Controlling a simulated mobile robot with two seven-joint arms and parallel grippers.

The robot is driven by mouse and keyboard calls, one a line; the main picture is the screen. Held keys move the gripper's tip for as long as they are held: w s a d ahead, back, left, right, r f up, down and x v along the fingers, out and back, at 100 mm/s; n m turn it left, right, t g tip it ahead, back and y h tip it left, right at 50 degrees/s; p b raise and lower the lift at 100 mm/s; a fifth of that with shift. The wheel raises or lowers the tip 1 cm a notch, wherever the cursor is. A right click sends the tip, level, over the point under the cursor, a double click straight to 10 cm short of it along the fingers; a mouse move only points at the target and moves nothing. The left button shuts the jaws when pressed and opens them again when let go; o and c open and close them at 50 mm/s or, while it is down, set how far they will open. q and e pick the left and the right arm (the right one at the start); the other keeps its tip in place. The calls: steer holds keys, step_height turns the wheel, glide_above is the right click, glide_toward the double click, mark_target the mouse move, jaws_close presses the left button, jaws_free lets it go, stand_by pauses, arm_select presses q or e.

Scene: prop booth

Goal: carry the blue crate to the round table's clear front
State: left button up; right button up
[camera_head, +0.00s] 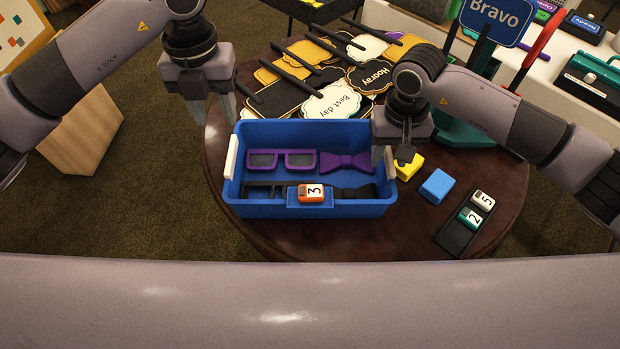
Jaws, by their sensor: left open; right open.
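The blue crate (308,210) stands on the round table (300,238), at its front left part. It has a white left handle (231,158) and a white right handle (390,163). Inside lie purple glasses (282,153), a purple bow tie (346,162), black glasses (262,190) and a black bow tie (354,192). An orange block marked 3 (311,193) is at the crate's front wall. My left gripper (211,112) is open, above and behind the left handle, apart from it. My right gripper (393,152) is open over the crate's right end, close to the right handle; contact is unclear.
Signs (335,102) on black sticks cover the table's back. Right of the crate are a yellow block (409,168), a blue block (437,186) and a black tray (455,236) with numbered blocks. A green stand (462,134) holds a Bravo paddle (495,18). Only a strip shows bare before the crate.

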step_height(320, 180, up, 11)
steer(key=shift+r, duration=0.15)
stand_by(0.7)
